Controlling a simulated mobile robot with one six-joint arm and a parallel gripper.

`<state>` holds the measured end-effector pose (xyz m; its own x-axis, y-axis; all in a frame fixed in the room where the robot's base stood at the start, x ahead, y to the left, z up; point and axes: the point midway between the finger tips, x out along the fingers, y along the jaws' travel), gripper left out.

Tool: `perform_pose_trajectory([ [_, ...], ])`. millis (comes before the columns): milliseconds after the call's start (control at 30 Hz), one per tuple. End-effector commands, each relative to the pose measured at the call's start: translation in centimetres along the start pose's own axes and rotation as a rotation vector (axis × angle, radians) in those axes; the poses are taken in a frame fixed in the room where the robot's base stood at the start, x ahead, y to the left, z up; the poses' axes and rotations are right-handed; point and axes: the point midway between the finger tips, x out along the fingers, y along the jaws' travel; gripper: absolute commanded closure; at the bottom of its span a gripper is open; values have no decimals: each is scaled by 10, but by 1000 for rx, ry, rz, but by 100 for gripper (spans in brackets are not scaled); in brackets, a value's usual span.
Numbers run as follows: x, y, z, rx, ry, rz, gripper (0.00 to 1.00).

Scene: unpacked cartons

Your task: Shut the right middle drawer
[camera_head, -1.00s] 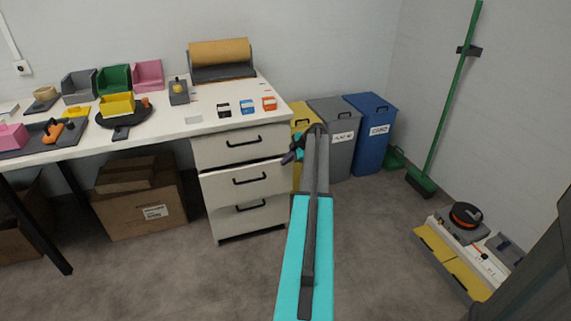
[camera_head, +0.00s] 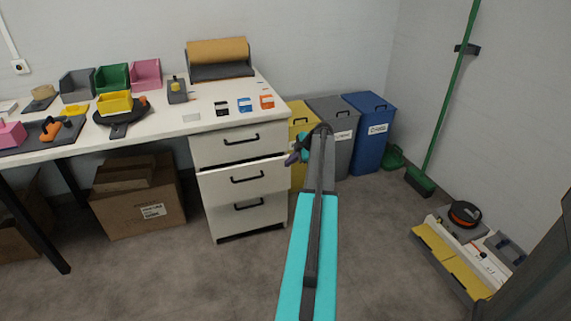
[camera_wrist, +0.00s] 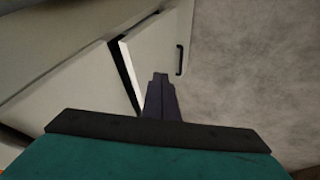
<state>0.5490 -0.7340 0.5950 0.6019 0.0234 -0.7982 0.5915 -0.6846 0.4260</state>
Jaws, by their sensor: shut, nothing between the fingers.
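The white drawer unit (camera_head: 211,231) stands under the right end of the table, with three stacked drawers and black handles. Its middle drawer (camera_head: 213,185) sticks out a little past the other fronts. In the wrist view, the drawer front (camera_wrist: 152,50) stands away from the cabinet with a dark gap behind it, and its handle shows on its outer face. My gripper (camera_head: 294,158) is shut and empty, beside the right end of the middle drawer. In the wrist view, my gripper (camera_wrist: 160,77) overlaps the drawer front's near end; I cannot tell whether they touch.
Yellow, grey (camera_head: 342,148) and blue (camera_head: 370,140) bins stand right of the drawers, behind my arm. A cardboard box (camera_head: 140,210) sits under the table. A green broom (camera_head: 424,184) and a low yellow-and-white unit (camera_head: 455,262) are at the right. The front floor is clear.

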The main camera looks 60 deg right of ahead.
Motion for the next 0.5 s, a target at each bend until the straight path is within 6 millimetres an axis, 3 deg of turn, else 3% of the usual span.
perform_pose_trajectory([
  [300,-52,0,-3,-3,1,-1,100],
  [500,-71,0,-3,-3,2,-2,100],
])
